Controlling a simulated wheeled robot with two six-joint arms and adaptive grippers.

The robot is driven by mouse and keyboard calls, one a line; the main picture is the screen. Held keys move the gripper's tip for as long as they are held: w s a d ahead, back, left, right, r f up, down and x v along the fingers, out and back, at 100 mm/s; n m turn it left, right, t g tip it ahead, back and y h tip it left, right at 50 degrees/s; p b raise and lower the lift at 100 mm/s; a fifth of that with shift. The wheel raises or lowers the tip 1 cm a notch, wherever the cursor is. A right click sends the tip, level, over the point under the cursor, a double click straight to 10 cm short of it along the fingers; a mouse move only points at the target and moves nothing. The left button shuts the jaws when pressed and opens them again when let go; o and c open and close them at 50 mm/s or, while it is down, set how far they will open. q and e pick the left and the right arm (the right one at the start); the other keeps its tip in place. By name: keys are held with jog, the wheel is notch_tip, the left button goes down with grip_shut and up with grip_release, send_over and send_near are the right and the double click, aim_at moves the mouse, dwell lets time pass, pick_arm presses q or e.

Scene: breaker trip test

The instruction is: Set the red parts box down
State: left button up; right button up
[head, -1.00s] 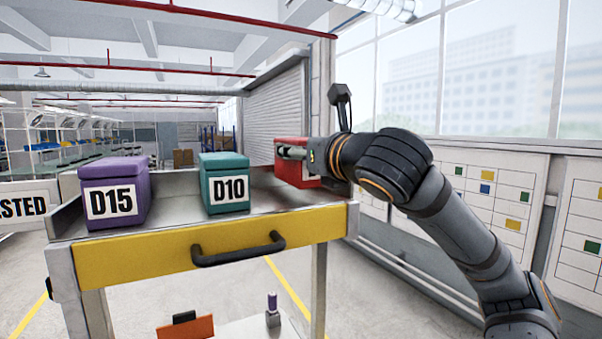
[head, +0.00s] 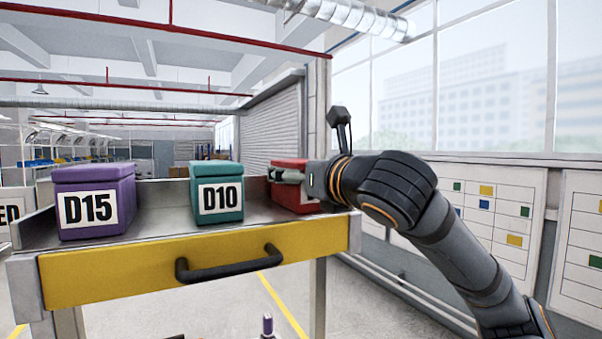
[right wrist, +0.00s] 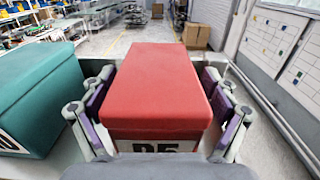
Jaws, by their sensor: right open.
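The red parts box (head: 290,200) stands upright at the right end of the cart's top tray, to the right of the teal box. In the right wrist view the red box (right wrist: 160,85) fills the middle, and its front label, partly cut off, seems to read D5. My right gripper (right wrist: 160,100) is open around it, one finger on each side, with a narrow gap at the sides. In the head view the right gripper (head: 288,178) covers part of the box. My left gripper is not in view.
A teal box D10 (head: 217,190) and a purple box D15 (head: 93,200) stand to the left on the tray (head: 160,215). Below is a yellow drawer (head: 120,270) with a dark handle (head: 230,263). Wall boards (head: 490,215) and windows lie to the right.

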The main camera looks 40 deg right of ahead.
jog(key=shift+s+a+r+p, duration=0.1)
jog(key=shift+r+p, duration=0.2)
jog(key=shift+r, duration=0.05)
jog(key=b+v, duration=0.1)
jog(key=v, duration=1.1)
jog(key=shift+f, duration=0.15)
